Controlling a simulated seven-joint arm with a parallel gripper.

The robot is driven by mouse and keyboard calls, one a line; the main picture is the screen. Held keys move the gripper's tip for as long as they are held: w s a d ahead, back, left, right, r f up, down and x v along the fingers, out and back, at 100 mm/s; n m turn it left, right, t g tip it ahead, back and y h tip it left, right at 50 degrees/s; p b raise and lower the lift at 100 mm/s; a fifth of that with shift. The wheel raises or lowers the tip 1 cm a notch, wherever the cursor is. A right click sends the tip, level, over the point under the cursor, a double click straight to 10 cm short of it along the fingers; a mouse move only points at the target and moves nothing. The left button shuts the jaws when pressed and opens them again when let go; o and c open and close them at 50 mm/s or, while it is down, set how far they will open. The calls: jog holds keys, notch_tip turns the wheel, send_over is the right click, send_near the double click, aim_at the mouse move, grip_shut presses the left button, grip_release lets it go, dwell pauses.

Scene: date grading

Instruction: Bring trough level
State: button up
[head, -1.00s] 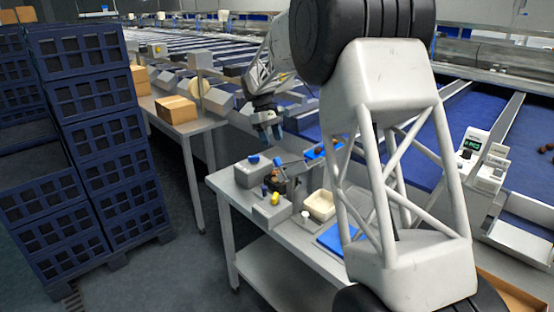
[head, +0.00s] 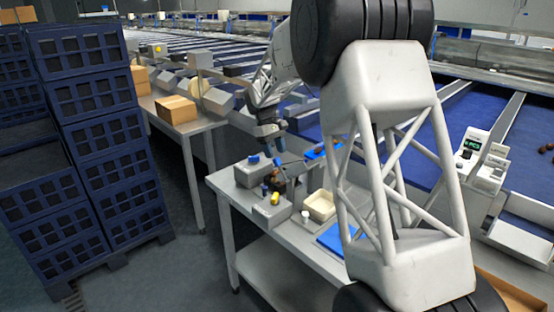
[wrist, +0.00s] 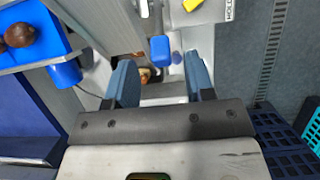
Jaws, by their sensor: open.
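My gripper (head: 273,147) is open and points down above the far end of the steel bench. In the wrist view its two blue-grey fingers (wrist: 160,68) stand apart, with a small blue block (wrist: 160,50) showing between their tips. I cannot tell whether they touch it. The block also shows just under the fingers in the head view (head: 277,161). A narrow grey trough-like piece (head: 292,163) is beside it, partly hidden; its tilt is hard to judge. A blue tray (wrist: 50,52) holding brown dates is at upper left in the wrist view.
A grey box (head: 257,175) with a blue knob and a yellow piece (head: 275,198) stand on the bench (head: 290,235). A cream tray (head: 320,206) is to the right. Blue crates (head: 110,170) are stacked at left. My arm hides the bench's right part.

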aim_at(277, 158)
jog(key=shift+x, duration=1.7)
grip_shut()
